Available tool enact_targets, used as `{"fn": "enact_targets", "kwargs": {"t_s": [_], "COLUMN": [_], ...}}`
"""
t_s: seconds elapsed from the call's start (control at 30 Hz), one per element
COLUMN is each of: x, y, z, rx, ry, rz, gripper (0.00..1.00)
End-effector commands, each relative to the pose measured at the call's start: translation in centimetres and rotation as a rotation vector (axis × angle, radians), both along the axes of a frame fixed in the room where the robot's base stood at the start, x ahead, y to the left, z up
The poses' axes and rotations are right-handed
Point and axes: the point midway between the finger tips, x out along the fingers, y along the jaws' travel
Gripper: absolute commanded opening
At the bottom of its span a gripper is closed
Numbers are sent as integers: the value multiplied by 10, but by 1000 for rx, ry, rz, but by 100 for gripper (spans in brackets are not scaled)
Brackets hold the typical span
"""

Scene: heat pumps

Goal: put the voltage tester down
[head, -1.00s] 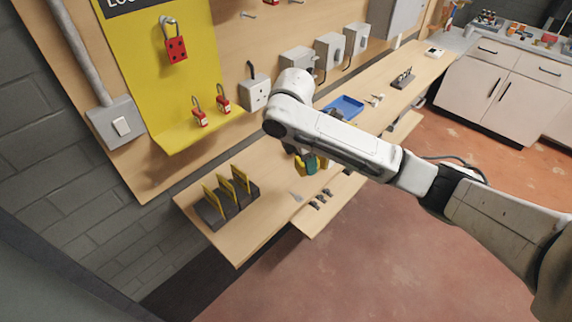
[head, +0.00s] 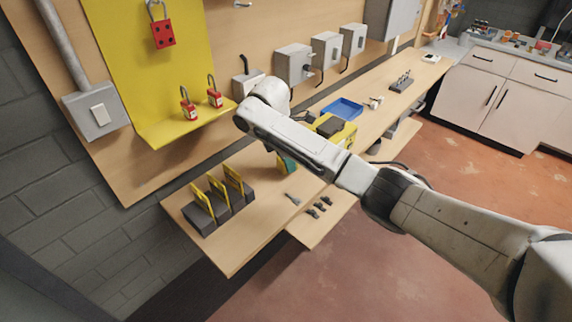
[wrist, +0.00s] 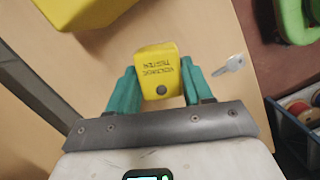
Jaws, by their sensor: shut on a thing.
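The yellow voltage tester (wrist: 158,75), with dark lettering and a round dark dot, sits between the two green finger pads of my gripper (wrist: 160,90) in the wrist view. The pads press on its two sides. In the head view my gripper (head: 287,166) is over the wooden bench (head: 255,225), to the right of a rack with yellow cards. There the tester is mostly hidden by my arm and fingers. I cannot tell whether the tester touches the bench top.
The dark rack (head: 232,205) with yellow cards stands at the bench's near left end. A small grey piece (head: 293,198) and small dark parts (head: 320,207) lie to the right. A yellow item with a dark top (head: 337,127) and a blue tray (head: 342,108) are farther along.

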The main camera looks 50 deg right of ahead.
Motion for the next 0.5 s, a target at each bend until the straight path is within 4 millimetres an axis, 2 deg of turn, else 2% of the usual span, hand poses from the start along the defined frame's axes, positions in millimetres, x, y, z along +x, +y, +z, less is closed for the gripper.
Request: {"fn": "enact_targets", "kwargs": {"t_s": [0.03, 0.17, 0.47, 0.5], "x": [-1, -1, -1, -1], "y": [0, 0, 0, 0], "z": [-8, -20, -22, -22], "rx": [1, 1, 1, 1], "ry": [3, 2, 1, 1], "rz": [-1, 0, 0, 0], "gripper": [14, 14, 14, 52]}}
